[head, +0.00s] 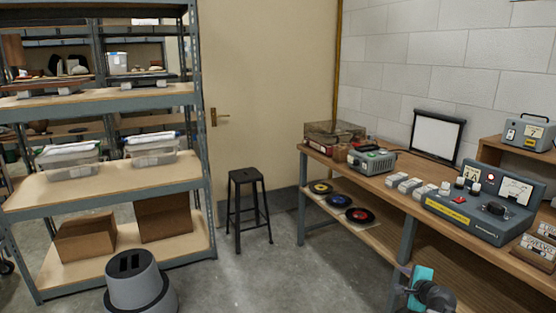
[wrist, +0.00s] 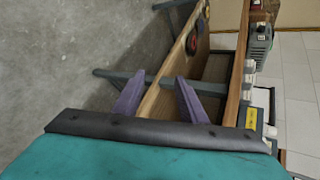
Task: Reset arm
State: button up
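My gripper (wrist: 160,77) shows in the wrist view as two purple fingers standing apart, with nothing between them. The wrist picture is turned on its side and looks past the fingers at the workbench edge and the floor. In the head view, my arm shows at the lower right as a teal and dark grey part in front of the wooden workbench (head: 393,185). The fingers cannot be made out there.
The bench holds a grey instrument panel (head: 478,210), a small grey device (head: 371,160) and several small boxes. Records (head: 360,215) lie on its lower shelf. A black stool (head: 247,178) stands near the door. Metal shelving (head: 100,190) is at left.

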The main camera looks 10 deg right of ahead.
jog(key=w+a+f+n+g+y, duration=0.2)
jog(key=a+f+n, duration=0.4)
jog(key=a, duration=0.6)
jog(key=w+a+f+n+g+y, duration=0.25)
jog(key=a+f+n, duration=0.25)
jog(key=a, duration=0.7)
jog(key=s+a+f+n+g, duration=0.3)
jog(key=s+a+f+n, duration=0.15)
jog(key=a, duration=0.35)
jog(key=s+a+f+n+g, duration=0.35)
jog(key=a+n, duration=0.25)
jog(key=a, duration=0.3)
jog(key=s+f+g+p, duration=0.1)
jog(key=s+f+g, duration=0.1)
jog(key=s+f, duration=0.3)
jog(key=s+a+f+n+g+h+p, duration=0.1)
jog(key=s+f, duration=0.5)
jog(key=s, duration=0.7)
jog(key=s+a+f+n+g+p, duration=0.1)
jog(key=s+f+g, duration=0.1)
jog(key=s+f, duration=0.4)
jog(key=s, duration=0.4)
jog(key=shift+g, duration=0.3)
jog(key=shift+s+n+h, duration=0.1)
jog(key=shift+n+h, duration=0.15)
